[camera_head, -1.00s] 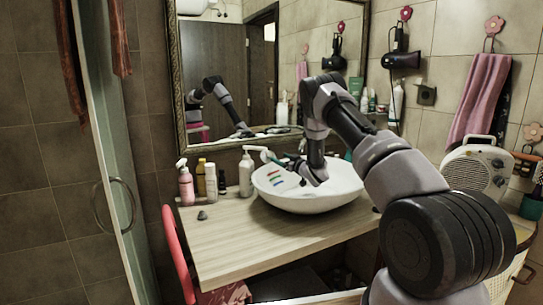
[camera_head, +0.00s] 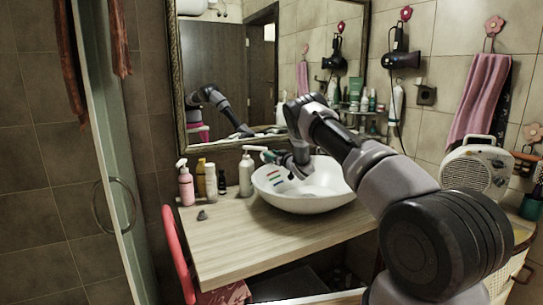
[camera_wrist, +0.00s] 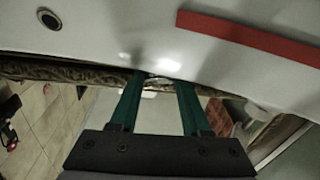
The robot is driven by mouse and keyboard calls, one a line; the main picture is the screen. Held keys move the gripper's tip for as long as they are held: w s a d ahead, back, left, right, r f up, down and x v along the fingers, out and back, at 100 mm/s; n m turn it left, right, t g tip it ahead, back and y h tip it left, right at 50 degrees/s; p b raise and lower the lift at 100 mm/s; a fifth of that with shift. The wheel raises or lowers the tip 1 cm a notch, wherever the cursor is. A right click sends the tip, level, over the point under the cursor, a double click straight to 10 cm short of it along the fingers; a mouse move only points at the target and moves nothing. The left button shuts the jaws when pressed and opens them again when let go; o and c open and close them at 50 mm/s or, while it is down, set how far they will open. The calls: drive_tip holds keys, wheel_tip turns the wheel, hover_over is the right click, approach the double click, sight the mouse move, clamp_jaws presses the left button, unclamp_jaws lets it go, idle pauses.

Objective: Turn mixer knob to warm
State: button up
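The white basin (camera_head: 310,203) stands on the wooden counter, with short coloured stripes on its inner left wall. My gripper (camera_head: 268,156) is over the basin's back left rim, its teal fingers partly hidden by my wrist. In the wrist view my gripper (camera_wrist: 162,79) has its two fingers apart. A small pale metallic shape shows between the fingertips, too small to tell if it is the mixer knob or if it is touched. The basin (camera_wrist: 110,38) fills the top of the wrist view, with a red stripe (camera_wrist: 250,36) and a dark round hole. I cannot make out the knob in the head view.
A white pump bottle (camera_head: 246,176) stands just left of the basin, close to my gripper. A pink pump bottle (camera_head: 186,186) and other bottles stand farther left. The mirror (camera_head: 225,75) is behind the basin. A white heater (camera_head: 477,168) is at right. The counter front (camera_head: 235,240) is clear.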

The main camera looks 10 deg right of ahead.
clamp_jaws()
drive_tip(key=shift+w+d+n+g+y, duration=0.1)
drive_tip(key=shift+d+n+g+y, duration=0.15)
drive_tip(key=shift+n+g+y, duration=0.8)
drive_tip(key=shift+a+r+n+g+y, duration=0.1)
drive_tip(key=shift+n+g+y, duration=0.4)
drive_tip(key=shift+n, duration=0.6)
drive_tip(key=shift+n+g+y, duration=0.35)
drive_tip(key=shift+n+y, duration=0.2)
drive_tip(key=shift+n, duration=0.5)
drive_tip(key=o, duration=1)
unclamp_jaws()
